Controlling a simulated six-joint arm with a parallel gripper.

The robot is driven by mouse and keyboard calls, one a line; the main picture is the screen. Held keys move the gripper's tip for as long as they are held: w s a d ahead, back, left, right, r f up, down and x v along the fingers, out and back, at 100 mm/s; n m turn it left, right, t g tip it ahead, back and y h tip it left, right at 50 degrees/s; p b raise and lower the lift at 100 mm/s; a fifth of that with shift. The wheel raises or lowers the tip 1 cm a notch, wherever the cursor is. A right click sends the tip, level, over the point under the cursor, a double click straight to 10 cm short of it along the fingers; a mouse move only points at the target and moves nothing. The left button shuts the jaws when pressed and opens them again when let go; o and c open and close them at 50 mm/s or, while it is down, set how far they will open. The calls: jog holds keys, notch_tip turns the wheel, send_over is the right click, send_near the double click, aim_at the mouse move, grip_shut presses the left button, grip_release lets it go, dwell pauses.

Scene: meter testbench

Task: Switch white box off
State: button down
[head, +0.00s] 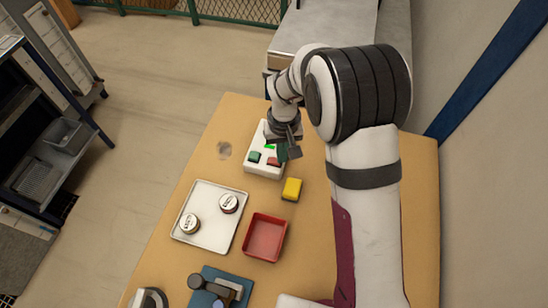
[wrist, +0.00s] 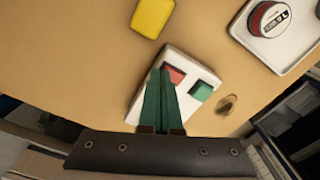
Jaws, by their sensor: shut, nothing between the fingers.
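The white box (head: 262,170) stands on the wooden table, with a green button (head: 254,157) and a red button (head: 274,162) on top. A bright green patch (head: 269,146) shows behind the buttons. In the wrist view, the white box (wrist: 205,109) shows its red button (wrist: 177,76) and its green button (wrist: 201,91). My gripper (head: 285,155) is over the red-button side of the box. Its green fingers (wrist: 161,72) are shut and empty, with their tips beside the red button, partly covering it in the wrist view. I cannot tell whether they touch it.
A yellow block (head: 292,189) lies close to the box. A white tray (head: 208,239) with two round gauges, a red tray (head: 265,238) and a blue device (head: 211,276) stand nearer the camera. Bare table lies left of the box.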

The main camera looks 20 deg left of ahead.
jog(key=shift+f, duration=0.45)
dwell(0.9)
notch_tip(320, 180, up, 6)
dwell(0.9)
jog(key=s+d+r+m, duration=0.4)
jog(key=s+d+r, duration=0.2)
jog(key=d+r, duration=0.25)
jog(key=s+d+r+m+y, duration=0.1)
jog(key=s+d+m, duration=0.2)
jog(key=s, duration=0.6)
jog(key=s+d+r+m, duration=0.1)
jog(key=s+d+m, duration=0.2)
jog(key=s, duration=0.6)
jog(key=shift+d+r+m+y, duration=0.3)
jog(key=shift+d+y, duration=0.1)
jog(key=shift+d, duration=0.55)
